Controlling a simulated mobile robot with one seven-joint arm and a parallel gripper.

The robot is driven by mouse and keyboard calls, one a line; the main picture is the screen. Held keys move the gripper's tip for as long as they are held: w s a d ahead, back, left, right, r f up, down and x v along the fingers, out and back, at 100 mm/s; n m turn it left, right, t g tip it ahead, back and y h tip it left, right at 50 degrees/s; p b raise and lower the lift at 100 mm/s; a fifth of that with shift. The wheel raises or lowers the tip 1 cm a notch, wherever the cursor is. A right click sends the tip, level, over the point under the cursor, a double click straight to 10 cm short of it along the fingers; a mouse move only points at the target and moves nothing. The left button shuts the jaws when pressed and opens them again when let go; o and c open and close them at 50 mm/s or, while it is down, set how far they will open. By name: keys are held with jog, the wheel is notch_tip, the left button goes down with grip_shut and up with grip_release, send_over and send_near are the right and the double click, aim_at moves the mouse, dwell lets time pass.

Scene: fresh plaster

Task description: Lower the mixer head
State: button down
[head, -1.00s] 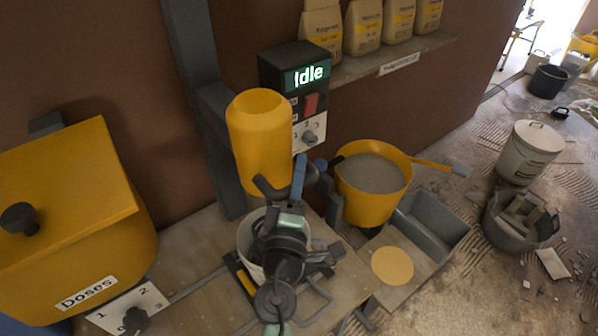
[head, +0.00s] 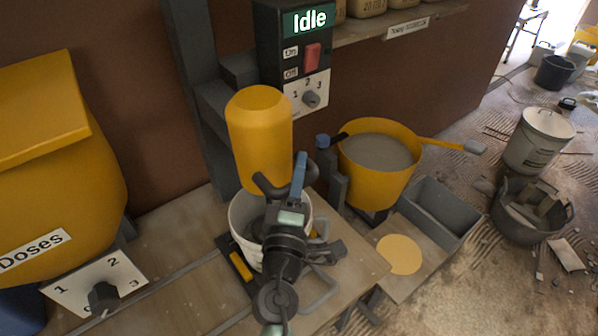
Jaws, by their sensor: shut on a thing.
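The mixer head (head: 260,138) is a yellow cylinder on the grey upright column (head: 197,110), with dark curved handles (head: 267,187) at its lower end. It is low over the white bucket (head: 240,215), its lower end about at the rim. My gripper (head: 292,190) is at the handles in front of the head, shut on a handle. Its fingertips and the exact grip are partly hidden by my wrist, which also covers part of the bucket. What is under the head inside the bucket cannot be seen.
A control box (head: 296,55) reading "Idle" hangs behind. A yellow "Doses" hopper (head: 55,170) with a dial plate (head: 95,285) stands left. A yellow pan of grey mix (head: 378,185), a grey trough (head: 440,215) and a yellow disc (head: 399,254) are right.

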jog(key=c, duration=0.7)
grip_release()
jog(key=shift+s, duration=0.1)
jog(key=b+v, duration=0.3)
jog(key=v, duration=0.9)
jog(key=shift+s+b, duration=0.35)
jog(key=shift+s, duration=0.05)
